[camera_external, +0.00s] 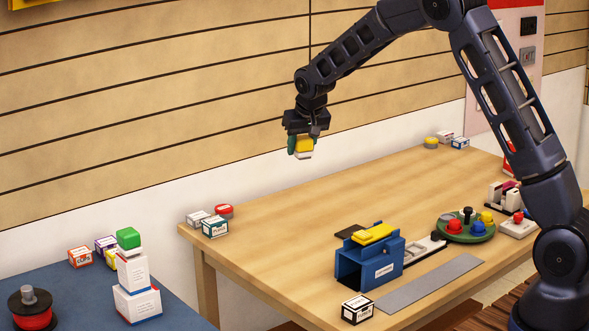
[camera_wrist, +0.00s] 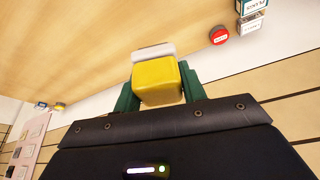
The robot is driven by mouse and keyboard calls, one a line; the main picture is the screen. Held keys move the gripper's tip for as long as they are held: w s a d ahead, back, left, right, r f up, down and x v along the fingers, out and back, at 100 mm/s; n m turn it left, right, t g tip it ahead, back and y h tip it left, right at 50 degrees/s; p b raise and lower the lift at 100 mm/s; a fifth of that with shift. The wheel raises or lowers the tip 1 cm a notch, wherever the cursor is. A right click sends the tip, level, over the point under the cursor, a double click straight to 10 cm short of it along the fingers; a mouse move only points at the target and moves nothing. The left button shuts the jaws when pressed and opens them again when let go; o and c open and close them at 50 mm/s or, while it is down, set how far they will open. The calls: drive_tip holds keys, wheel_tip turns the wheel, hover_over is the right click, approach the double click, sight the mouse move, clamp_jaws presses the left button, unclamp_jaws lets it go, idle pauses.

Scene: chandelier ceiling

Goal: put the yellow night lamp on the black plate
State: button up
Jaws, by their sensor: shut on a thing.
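My gripper (camera_external: 302,139) is shut on the yellow night lamp (camera_external: 305,144), a small yellow block with a white part at its lower end. It holds the lamp in the air above the far left part of the wooden table. In the wrist view the lamp (camera_wrist: 157,82) sits between the two green fingers of my gripper (camera_wrist: 160,88), with the white part beyond it. A small flat black piece (camera_external: 351,231), which looks like the black plate, shows behind a blue box; I cannot tell how much of it is hidden.
The blue box (camera_external: 365,264) with a yellow top stands at the table's front. A grey strip (camera_external: 430,284) and a green round tray (camera_external: 465,236) with coloured pieces lie to its right. Small boxes (camera_external: 214,227) sit at the left corner. The table's middle (camera_external: 350,195) is clear.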

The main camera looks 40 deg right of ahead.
drive_tip(key=m, duration=0.1)
hover_over(354, 230)
drive_tip(key=s, duration=0.1)
drive_tip(key=f, duration=1.9)
drive_tip(key=shift+s+a+f, duration=0.2)
drive_tip(key=shift+a+f, duration=0.1)
drive_tip(key=shift+f, duration=0.1)
drive_tip(key=o, duration=1)
